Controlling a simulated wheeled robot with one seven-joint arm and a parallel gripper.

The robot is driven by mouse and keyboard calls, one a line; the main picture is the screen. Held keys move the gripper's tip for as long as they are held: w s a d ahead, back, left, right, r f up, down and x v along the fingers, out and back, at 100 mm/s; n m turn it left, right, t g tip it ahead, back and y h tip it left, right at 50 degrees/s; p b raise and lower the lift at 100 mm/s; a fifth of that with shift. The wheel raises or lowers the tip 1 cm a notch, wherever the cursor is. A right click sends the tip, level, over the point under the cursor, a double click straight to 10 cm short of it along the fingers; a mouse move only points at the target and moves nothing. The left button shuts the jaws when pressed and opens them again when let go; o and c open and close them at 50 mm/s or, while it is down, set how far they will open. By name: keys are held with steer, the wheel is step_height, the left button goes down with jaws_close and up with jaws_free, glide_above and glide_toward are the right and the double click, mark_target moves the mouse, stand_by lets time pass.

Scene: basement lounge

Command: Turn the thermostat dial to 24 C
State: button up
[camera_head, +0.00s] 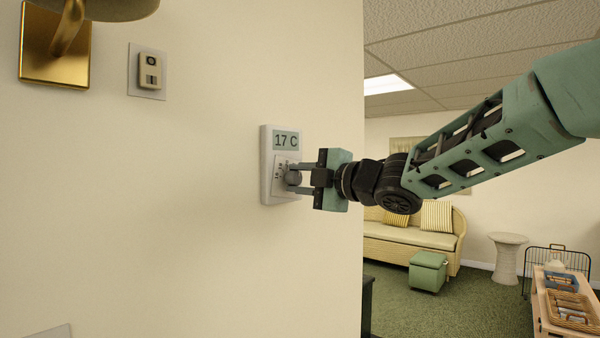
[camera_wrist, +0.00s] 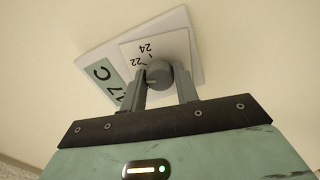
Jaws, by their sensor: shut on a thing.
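The thermostat (camera_head: 267,170) is a white box on the cream wall, and its display (camera_head: 286,141) reads 17 C. Its grey round dial (camera_head: 293,177) sits below the display on a plate with printed marks. In the wrist view the dial (camera_wrist: 159,74) is between my two fingers, with the numbers 22 and 24 visible on the scale plate (camera_wrist: 176,45) beside it. My gripper (camera_head: 296,178) is shut on the dial, reaching in from the right. The fingers hide part of the dial and scale. The display (camera_wrist: 112,82) shows only partly in the wrist view.
A light switch plate (camera_head: 147,72) and a brass wall lamp (camera_head: 52,45) are on the wall to the left. The wall ends just right of the thermostat. Beyond are a sofa (camera_head: 409,239), a green stool (camera_head: 428,270) and a wooden table (camera_head: 545,310) with baskets.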

steer(key=m+p, duration=0.3)
steer(key=m, duration=0.3)
steer(key=shift+d+r+m, duration=0.1)
steer(key=shift+m, duration=0.2)
steer(key=m+p, duration=0.3)
steer(key=m, duration=0.2)
steer(key=shift+f+m+p, duration=0.2)
steer(key=shift+m+p, duration=0.1)
steer(key=o, duration=1)
steer(key=b+v, duration=0.4)
steer(key=v, duration=1.3)
steer(key=shift+s+d, duration=0.1)
steer(key=shift+s, duration=0.05)
